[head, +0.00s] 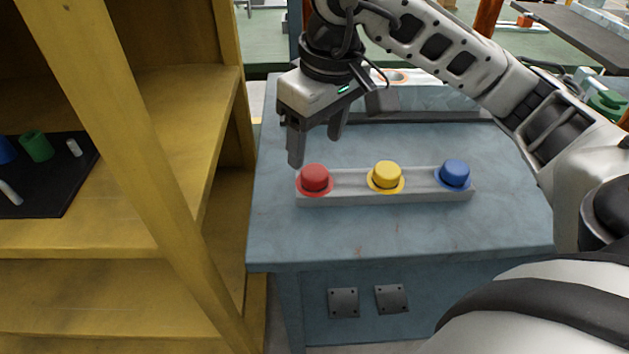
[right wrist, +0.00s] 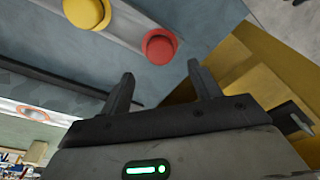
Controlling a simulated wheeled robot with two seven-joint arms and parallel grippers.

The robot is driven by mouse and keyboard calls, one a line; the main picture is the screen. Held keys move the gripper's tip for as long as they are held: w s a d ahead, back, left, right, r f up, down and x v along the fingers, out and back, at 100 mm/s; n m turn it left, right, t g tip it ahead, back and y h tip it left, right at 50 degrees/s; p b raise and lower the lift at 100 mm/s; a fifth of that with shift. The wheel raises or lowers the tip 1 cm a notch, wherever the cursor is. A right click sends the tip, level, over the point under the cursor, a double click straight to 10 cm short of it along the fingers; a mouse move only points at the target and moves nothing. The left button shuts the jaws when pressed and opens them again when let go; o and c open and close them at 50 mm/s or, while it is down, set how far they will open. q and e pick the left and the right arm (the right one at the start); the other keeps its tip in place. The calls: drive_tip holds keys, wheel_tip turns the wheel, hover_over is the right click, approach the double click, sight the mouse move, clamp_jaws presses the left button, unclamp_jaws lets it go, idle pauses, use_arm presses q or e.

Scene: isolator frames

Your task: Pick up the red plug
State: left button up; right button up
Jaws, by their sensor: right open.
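The red plug (head: 314,178) sits at the left end of a grey bar-shaped holder (head: 420,194) on the blue-grey table. A yellow plug (head: 386,175) is in the middle and a blue plug (head: 455,173) at the right end. My right gripper (head: 317,148) is open and empty, above and just behind the red plug, apart from it. In the right wrist view the red plug (right wrist: 159,46) is beyond the open fingers (right wrist: 162,88), with the yellow plug (right wrist: 88,12) to its left. My left gripper is not in view.
A yellow shelf unit (head: 190,100) stands close on the left, with a black mat (head: 60,190) holding small coloured cylinders. A grey box-like object (head: 430,98) is at the table's back. The table's front part (head: 400,238) is clear.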

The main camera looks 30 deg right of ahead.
sight(315, 172)
drive_tip(key=shift+a+f, duration=0.15)
drive_tip(key=shift+f, duration=2.65)
drive_tip(key=c, duration=1.1)
